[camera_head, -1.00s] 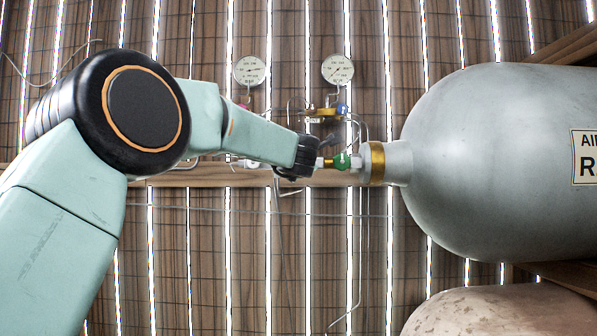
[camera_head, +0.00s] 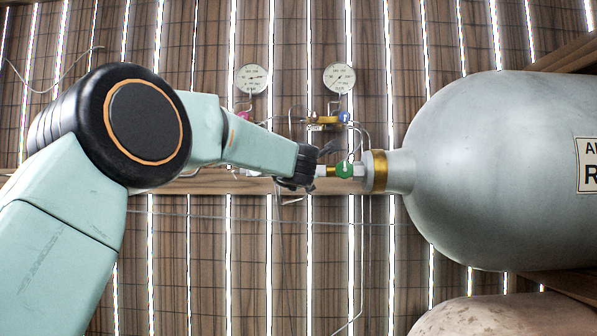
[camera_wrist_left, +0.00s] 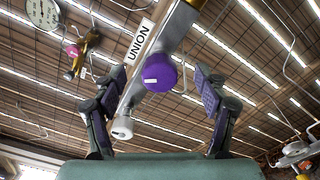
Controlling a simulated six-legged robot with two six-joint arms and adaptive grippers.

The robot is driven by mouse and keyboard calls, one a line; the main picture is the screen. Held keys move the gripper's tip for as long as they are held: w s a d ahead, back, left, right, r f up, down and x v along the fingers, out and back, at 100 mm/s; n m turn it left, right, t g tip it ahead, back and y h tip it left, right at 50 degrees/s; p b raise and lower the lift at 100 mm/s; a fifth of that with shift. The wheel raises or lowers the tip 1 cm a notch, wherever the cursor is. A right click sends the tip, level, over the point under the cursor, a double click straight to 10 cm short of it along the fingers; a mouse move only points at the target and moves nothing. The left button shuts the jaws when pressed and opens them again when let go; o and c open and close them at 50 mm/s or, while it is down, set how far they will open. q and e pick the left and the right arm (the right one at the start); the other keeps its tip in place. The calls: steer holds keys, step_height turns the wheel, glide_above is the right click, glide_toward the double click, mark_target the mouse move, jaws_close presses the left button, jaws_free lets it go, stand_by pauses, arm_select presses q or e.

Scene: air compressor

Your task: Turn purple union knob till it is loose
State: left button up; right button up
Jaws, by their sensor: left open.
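The purple union knob (camera_wrist_left: 160,72) shows in the left wrist view, on a grey fitting with a white label reading UNION (camera_wrist_left: 140,40). My left gripper (camera_wrist_left: 163,82) is open, with one finger on each side of the knob and visible gaps between fingers and knob. In the head view my left gripper (camera_head: 322,165) is at the pipe line left of the green knob, and the purple union knob is hidden behind it. My right gripper is not in view.
A green knob (camera_head: 345,169) sits between my gripper and the large grey tank (camera_head: 490,165). Two gauges (camera_head: 252,78) and (camera_head: 339,77) stand above, near a brass valve piece (camera_head: 323,120). Thin tubes run along the slatted wooden wall.

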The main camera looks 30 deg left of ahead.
arm_select(q)
steer(key=s+d+r+b, duration=0.2)
steer(key=s+d+r, duration=0.1)
steer(key=r, duration=0.7)
steer(key=shift+s, duration=0.7)
steer(key=shift+r, duration=0.1)
